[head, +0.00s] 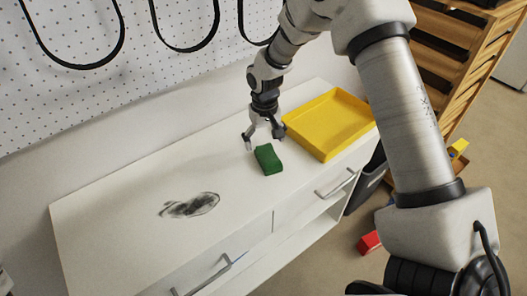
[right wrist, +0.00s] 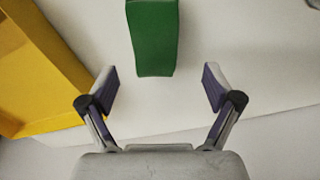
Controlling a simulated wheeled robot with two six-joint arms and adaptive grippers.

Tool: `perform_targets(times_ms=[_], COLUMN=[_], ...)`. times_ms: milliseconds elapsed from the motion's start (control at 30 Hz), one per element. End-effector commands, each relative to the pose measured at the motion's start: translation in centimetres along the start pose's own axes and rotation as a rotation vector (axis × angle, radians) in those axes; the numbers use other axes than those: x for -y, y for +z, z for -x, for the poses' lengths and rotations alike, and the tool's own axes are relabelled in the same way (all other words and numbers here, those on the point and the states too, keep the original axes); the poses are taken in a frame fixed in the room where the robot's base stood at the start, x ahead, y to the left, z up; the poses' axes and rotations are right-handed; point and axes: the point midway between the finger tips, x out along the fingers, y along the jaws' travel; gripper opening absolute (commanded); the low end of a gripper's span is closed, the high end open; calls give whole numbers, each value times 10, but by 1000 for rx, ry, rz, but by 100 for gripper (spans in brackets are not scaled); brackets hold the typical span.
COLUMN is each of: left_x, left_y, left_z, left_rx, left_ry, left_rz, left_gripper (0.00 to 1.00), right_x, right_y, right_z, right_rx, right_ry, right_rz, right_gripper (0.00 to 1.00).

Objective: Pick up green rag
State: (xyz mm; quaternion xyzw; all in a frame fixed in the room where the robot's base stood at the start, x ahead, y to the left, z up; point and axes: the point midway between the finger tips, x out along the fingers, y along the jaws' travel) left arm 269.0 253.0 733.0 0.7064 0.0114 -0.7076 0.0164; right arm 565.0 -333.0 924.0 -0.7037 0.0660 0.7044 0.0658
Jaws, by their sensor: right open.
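The green rag (head: 268,160) is a small block-like piece lying on the white cabinet top, just left of the yellow tray. In the right wrist view the rag (right wrist: 153,38) shows at the top centre, beyond the fingertips and roughly in line with the gap between them. My right gripper (head: 264,141) is just behind the rag, close above the cabinet top. In the right wrist view the gripper (right wrist: 158,88) has its fingers spread wide with nothing between them. My left gripper is not in view.
The yellow tray (head: 330,123) stands empty right of the rag. A dark smudge (head: 190,206) marks the white cabinet top (head: 110,221) to the left, with bare surface around it. A pegboard wall (head: 100,100) with black loops rises behind. A red block (head: 370,242) lies on the floor.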

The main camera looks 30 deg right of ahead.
Motion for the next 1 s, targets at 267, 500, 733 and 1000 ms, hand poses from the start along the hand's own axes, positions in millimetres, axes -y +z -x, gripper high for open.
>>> perform_targets(times_ms=[267, 500, 733, 1000], left_x=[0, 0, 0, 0], left_y=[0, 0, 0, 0], left_z=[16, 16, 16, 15], left_rx=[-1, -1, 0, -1], left_ry=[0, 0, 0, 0], left_rz=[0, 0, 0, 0], left_gripper=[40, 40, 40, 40], right_x=[-8, -7, -7, -7], right_y=[3, 2, 2, 3], right_z=[-44, -54, -54, -55], right_rx=[4, -1, 0, 0], right_ry=[0, 0, 0, 0], right_rz=[-1, 0, 0, 0], right_gripper=[90, 90, 28, 27])
